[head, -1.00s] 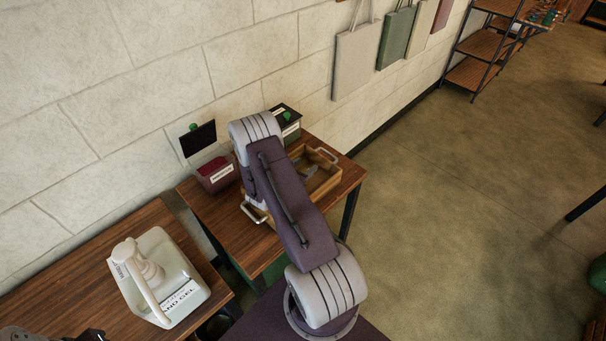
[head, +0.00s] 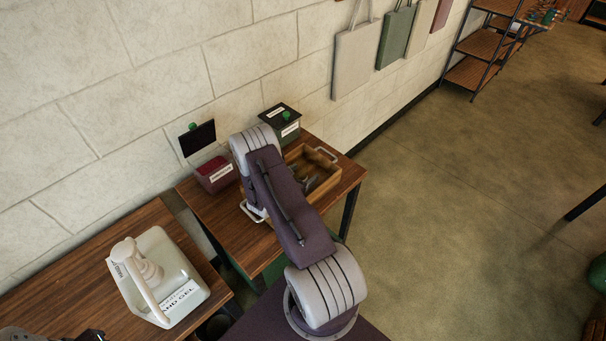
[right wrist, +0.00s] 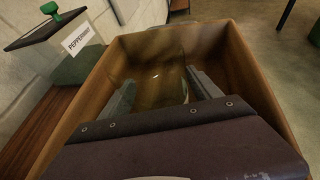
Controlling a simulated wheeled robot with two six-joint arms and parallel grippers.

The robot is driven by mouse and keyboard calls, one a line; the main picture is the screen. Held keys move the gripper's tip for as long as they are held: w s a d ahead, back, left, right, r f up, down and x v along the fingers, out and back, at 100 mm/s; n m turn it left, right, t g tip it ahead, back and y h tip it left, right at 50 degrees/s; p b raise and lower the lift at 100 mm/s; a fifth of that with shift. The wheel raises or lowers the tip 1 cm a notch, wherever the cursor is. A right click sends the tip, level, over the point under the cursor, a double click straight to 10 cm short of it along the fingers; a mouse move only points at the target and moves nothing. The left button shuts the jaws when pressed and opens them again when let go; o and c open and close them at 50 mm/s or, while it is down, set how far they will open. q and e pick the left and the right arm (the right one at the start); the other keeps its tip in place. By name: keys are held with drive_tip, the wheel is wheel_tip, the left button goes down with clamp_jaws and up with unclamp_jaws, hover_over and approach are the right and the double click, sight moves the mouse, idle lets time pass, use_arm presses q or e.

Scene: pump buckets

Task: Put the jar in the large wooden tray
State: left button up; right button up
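The large wooden tray (head: 330,181) stands on the small wooden table and also shows in the right wrist view (right wrist: 262,80). My right gripper (right wrist: 160,76) reaches down inside the tray walls. A see-through, brownish glass jar (right wrist: 158,88) is between its two fingers, which seem to press on its sides. I cannot tell whether the jar's base touches the tray floor. In the head view my right arm hides part of the tray, and the fingers show small and dark inside it. Part of my left gripper (head: 88,335) shows at the bottom left edge, with its fingers cut off.
A dark green box labelled peppermint (right wrist: 75,50) and a dark red box (head: 216,175) stand behind and left of the tray. A white hand gel pump bucket (head: 165,280) is on the nearer table (head: 60,270). The wall runs close behind.

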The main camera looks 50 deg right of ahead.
drive_tip(key=shift+r, duration=0.15)
drive_tip(key=shift+a+r, duration=0.15)
drive_tip(key=shift+a, duration=0.1)
drive_tip(key=v, duration=1.1)
drive_tip(key=shift+s+a+r, duration=0.1)
drive_tip(key=shift+a, duration=0.15)
